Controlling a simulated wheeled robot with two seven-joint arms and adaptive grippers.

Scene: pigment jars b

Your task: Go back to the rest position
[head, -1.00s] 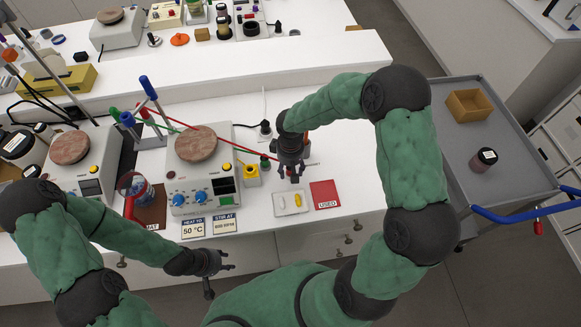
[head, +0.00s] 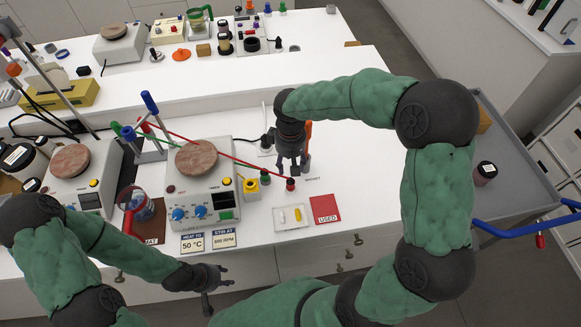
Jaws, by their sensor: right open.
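My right gripper (head: 291,168) points down over the bench. It is open, and no held object shows between its fingers. An orange upright thing (head: 308,132) stands close beside it, partly hidden by the gripper; I cannot tell whether they touch. My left gripper (head: 224,276) is low at the bench's front edge, its fingers apart and empty. A white tray (head: 281,224) with a white and a yellow bar lies in front of my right gripper, beside a red mat (head: 325,216) marked USED.
Two hotplates (head: 215,182) (head: 90,195) stand on the bench at the left. A blue-topped stand (head: 150,103), small bottles (head: 250,189) and a beaker (head: 143,208) are near. A grey cart (head: 527,185) with a dark jar (head: 485,174) is at the right. Bench behind the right gripper is clear.

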